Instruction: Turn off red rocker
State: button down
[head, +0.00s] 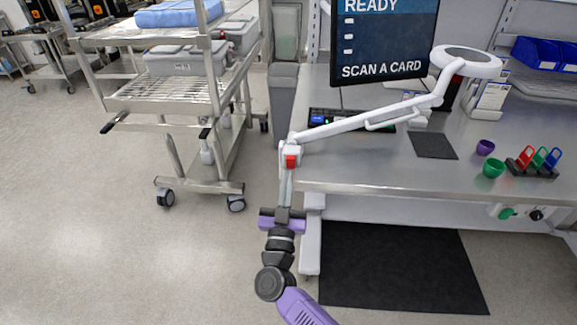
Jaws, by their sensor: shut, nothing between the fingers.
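A small red block (291,161), which looks like the red rocker, sits on the white joint at the lower end of the lamp arm, at the table's left front corner. Its on or off position is too small to tell. My gripper (283,209), with purple and dark parts, is shut and empty. In the picture it is just below the red block, in front of the table's left end. The gap in depth between them is hard to judge, and I see no clear contact.
The lamp arm (370,118) reaches right over the steel table (385,165). A monitor (385,40) reads "READY" and "SCAN A CARD". A wire cart (165,95) stands left. A dark mat (400,270) lies below; the left floor is clear.

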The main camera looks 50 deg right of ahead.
jog(key=shift+v, duration=1.1)
